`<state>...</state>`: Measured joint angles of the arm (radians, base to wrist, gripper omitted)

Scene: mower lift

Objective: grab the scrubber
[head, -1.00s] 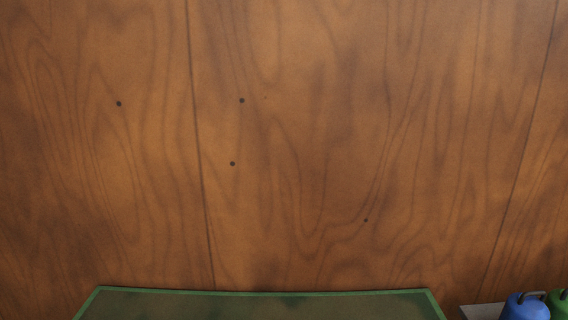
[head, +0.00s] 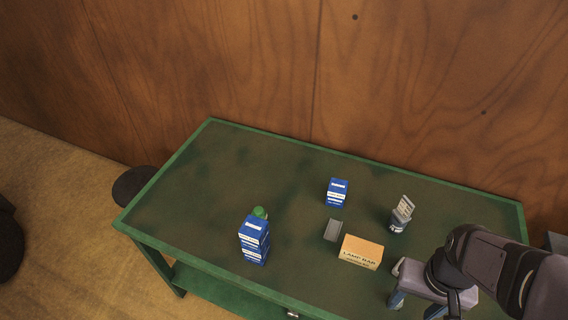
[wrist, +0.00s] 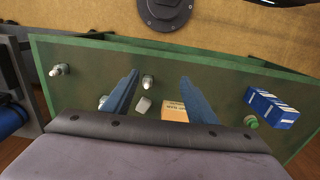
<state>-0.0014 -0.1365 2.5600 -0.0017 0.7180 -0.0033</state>
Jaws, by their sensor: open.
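No object is clearly marked as the scrubber. A small grey block (head: 333,230) lies on the green table (head: 270,160), left of an orange-tan box (head: 361,252), and may be it; I cannot tell for sure. In the wrist view the grey block (wrist: 143,105) shows between my fingers, nearer the left one, with the tan box (wrist: 174,111) beside it. My gripper (head: 414,304) is at the lower right of the head view, over the table's right part. Its two blue fingers are apart and empty in the wrist view (wrist: 158,78).
Stacked blue-and-white boxes (head: 254,240) stand at the left, with a green object (head: 260,212) behind. Another blue box (head: 337,192) is behind the grey block. A grey-and-white item (head: 402,214) stands nearer my arm. The table's left part is clear. A wooden wall (head: 220,70) lies behind.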

